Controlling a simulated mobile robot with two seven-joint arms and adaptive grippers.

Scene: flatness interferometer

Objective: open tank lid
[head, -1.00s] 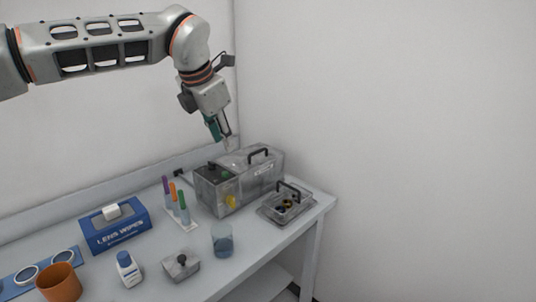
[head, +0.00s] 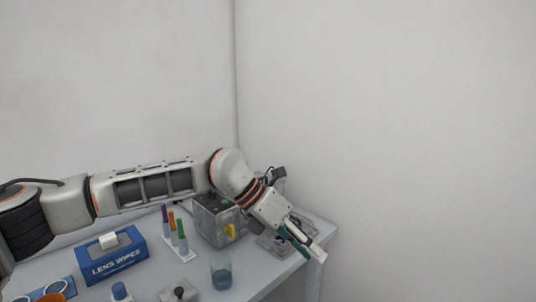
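The tank is a grey box (head: 212,222) with a yellow knob (head: 230,231) on its front, standing at the back right of the table. My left arm crosses in front of its right part and hides the lid and its handle. My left gripper (head: 308,250) points down and right, in front of the right end of the tank and over the small grey tray (head: 268,243). One finger shows green and the other pale; the gap between them is unclear. Nothing is clearly held. My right gripper is not in view.
Walls close off the back and right. The table's right edge is near the gripper.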

